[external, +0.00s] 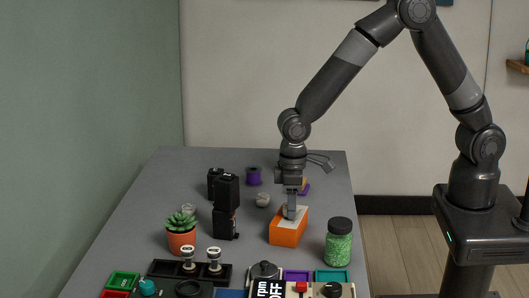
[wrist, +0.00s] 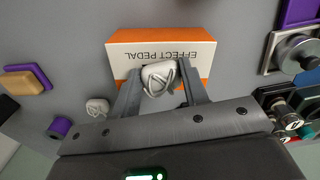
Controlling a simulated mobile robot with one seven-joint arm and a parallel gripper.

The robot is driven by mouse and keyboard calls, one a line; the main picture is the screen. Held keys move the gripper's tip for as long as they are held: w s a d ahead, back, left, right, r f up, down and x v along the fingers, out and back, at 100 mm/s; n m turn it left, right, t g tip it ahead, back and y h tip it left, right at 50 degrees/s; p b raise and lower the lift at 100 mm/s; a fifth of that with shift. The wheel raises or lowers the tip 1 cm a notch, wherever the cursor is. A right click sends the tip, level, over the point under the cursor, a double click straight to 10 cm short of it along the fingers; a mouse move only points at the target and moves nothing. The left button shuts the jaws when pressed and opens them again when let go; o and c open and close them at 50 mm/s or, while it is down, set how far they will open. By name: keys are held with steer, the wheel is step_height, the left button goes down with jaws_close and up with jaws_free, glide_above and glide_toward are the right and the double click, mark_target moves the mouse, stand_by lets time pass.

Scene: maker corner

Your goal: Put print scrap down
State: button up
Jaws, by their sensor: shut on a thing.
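My gripper (wrist: 160,88) is shut on a pale grey print scrap (wrist: 158,76), a lumpy piece with dark line marks. In the external view my gripper (external: 291,212) points straight down at the top of an orange and white box (external: 287,234); the held scrap is hard to make out there. The box also shows in the wrist view (wrist: 125,55), lettered "EFFECT PEDAL", behind the scrap. I cannot tell whether the scrap touches the box. A second grey scrap (external: 263,200) lies on the table beyond the box; it also shows in the wrist view (wrist: 97,107).
A jar of green bits (external: 339,245) stands right of the box. Black upright items (external: 226,205) and a potted plant (external: 181,235) stand left. A purple spool (external: 254,176) is at the back. Trays and pedals (external: 265,272) crowd the front. The grey table (external: 145,210) is bare at left.

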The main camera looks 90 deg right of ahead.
steer(key=shift+f, duration=0.15)
steer(key=o, duration=0.9)
step_height(320, 180, up, 12)
steer(key=s+d+r+t, duration=0.3)
steer(key=s+d+r, duration=0.3)
steer(key=s+r, duration=0.7)
steer(key=s+d+t, duration=0.1)
steer(key=s, duration=0.3)
steer(key=s+d+r, duration=0.1)
steer(key=s, duration=0.4)
steer(key=s+d+r+t, duration=0.1)
steer(key=s+d, duration=0.1)
steer(key=s, duration=0.3)
steer(key=shift+s+t, duration=0.2)
steer(key=shift+t, duration=0.1)
